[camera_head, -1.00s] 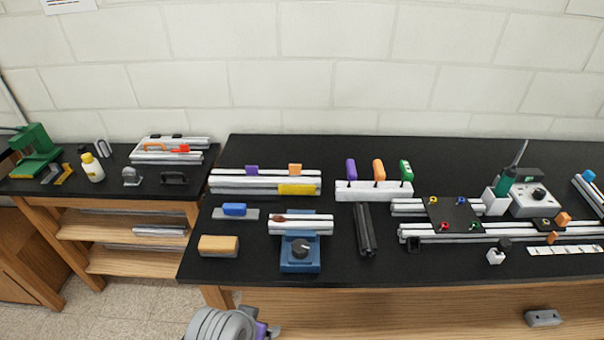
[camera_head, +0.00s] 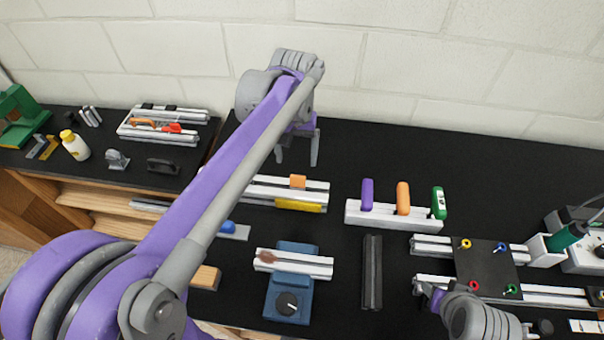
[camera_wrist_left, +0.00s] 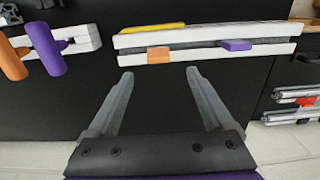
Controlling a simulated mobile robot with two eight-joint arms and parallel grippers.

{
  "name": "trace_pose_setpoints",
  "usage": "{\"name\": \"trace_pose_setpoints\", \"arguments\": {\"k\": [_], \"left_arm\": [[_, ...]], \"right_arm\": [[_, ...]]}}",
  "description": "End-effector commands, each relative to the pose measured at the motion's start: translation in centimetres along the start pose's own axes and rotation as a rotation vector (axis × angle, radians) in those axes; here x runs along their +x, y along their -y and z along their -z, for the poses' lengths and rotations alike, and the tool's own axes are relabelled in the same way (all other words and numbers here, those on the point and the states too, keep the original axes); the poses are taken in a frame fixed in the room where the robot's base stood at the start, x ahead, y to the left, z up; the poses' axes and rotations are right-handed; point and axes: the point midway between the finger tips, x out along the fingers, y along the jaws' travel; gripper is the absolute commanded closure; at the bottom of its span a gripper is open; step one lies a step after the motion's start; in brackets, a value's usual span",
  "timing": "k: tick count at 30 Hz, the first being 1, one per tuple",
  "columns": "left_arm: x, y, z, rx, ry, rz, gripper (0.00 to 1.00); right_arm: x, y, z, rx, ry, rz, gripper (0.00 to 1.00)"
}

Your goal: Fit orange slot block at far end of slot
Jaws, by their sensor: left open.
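The orange slot block (camera_head: 298,181) sits on a pale extrusion (camera_head: 318,190) toward its right end; it also shows in the left wrist view (camera_wrist_left: 159,55). A purple block (camera_wrist_left: 236,45) sits along the same extrusion in the left wrist view; my left arm hides it in the head view. My left gripper (camera_head: 297,163) is open and empty, behind the extrusion on the wall side. In the left wrist view its fingertips (camera_wrist_left: 160,72) point toward the extrusion, apart from the orange block. My right gripper (camera_head: 427,296) shows partly at the front right; its fingers are unclear.
A yellow piece (camera_head: 299,206) lies along the extrusion's front side. A white rack (camera_head: 383,215) with purple, orange and green handles stands to the right. A blue fixture (camera_head: 288,296) holds a short rail in front. The black bench behind the rack is clear.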

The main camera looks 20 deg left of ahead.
Motion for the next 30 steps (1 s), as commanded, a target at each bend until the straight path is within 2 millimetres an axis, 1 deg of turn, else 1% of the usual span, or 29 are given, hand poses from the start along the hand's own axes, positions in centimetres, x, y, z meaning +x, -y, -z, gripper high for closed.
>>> {"name": "trace_pose_setpoints", "arguments": {"k": [1,3,6,11,18,21,24,29,30], "left_arm": [[1.1,0.0,-0.1,0.000,0.001,0.000,0.15],[2.2,0.0,-0.1,0.001,0.001,0.000,0.15],[3.3,0.0,-0.1,0.001,0.000,0.000,0.15],[4.3,-0.1,-0.1,0.001,-0.001,0.000,0.15],[7.7,-0.4,-0.3,0.001,-0.002,0.000,0.15],[8.7,-0.3,-0.3,0.001,-0.002,0.000,0.15],[9.0,-0.3,-0.3,0.001,-0.002,0.000,0.15],[9.0,-0.3,-0.3,0.001,-0.002,0.000,0.15],[9.0,-0.3,-0.3,0.001,-0.002,0.000,0.19]], "right_arm": [[0.1,0.0,-0.2,0.000,0.002,0.000,0.50],[0.2,0.0,-0.3,0.000,0.003,0.000,0.50],[0.2,0.0,-0.3,0.000,0.004,0.000,0.50],[0.2,0.0,-0.2,0.000,0.003,0.000,0.50],[0.0,0.0,0.0,0.000,0.000,0.000,0.50],[0.1,0.0,-0.1,0.000,0.001,0.000,0.50],[0.1,0.0,-0.1,0.000,0.001,0.000,0.50],[0.1,0.0,-0.1,0.000,0.001,0.000,0.50],[0.1,0.0,-0.1,0.000,0.001,0.000,0.50]]}}
